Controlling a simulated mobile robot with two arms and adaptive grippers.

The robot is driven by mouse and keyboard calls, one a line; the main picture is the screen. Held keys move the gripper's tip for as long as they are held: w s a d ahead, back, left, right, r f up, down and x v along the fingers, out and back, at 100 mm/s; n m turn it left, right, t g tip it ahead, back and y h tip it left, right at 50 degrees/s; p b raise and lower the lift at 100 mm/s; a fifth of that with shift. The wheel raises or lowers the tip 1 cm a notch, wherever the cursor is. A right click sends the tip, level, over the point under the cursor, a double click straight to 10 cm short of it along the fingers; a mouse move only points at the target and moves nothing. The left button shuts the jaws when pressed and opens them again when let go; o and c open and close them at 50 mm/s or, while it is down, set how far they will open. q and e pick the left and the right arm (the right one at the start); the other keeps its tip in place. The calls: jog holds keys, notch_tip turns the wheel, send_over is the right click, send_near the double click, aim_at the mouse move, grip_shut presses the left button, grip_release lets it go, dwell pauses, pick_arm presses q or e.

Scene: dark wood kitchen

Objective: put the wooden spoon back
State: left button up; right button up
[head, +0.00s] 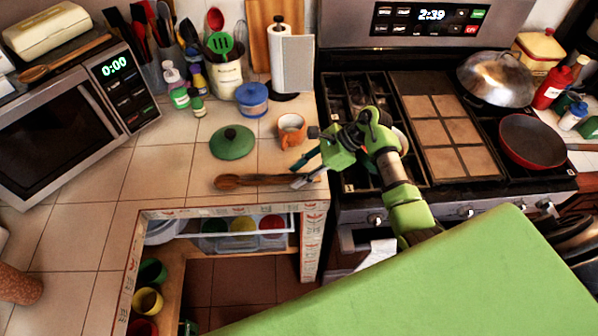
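A wooden spoon (250,181) lies flat on the tiled counter near its front edge, bowl to the left and handle to the right. My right gripper (304,170) reaches in from the right, over the stove's left edge, to the handle end. Its two fingers are apart, one behind the handle and one over or beside its tip; I cannot tell whether they touch it. A cream utensil crock (228,76) with a green slotted spoon and other utensils stands at the back of the counter. Another long wooden utensil (70,58) lies on the microwave. My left gripper is out of view.
A green lid (232,142), an orange mug (291,131), a blue-lidded jar (252,99) and a paper towel roll (292,62) stand behind the spoon. The microwave (70,125) is at left. The stove (450,130) is at right. An open shelf is below the counter edge.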

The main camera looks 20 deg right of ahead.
jog(key=shift+r+p, duration=0.3)
jog(key=b+v, duration=0.4)
jog(key=v, duration=0.7)
jog(key=shift+s+d+r, duration=0.15)
jog(key=shift+d+r, duration=0.1)
jog(key=shift+d, duration=0.05)
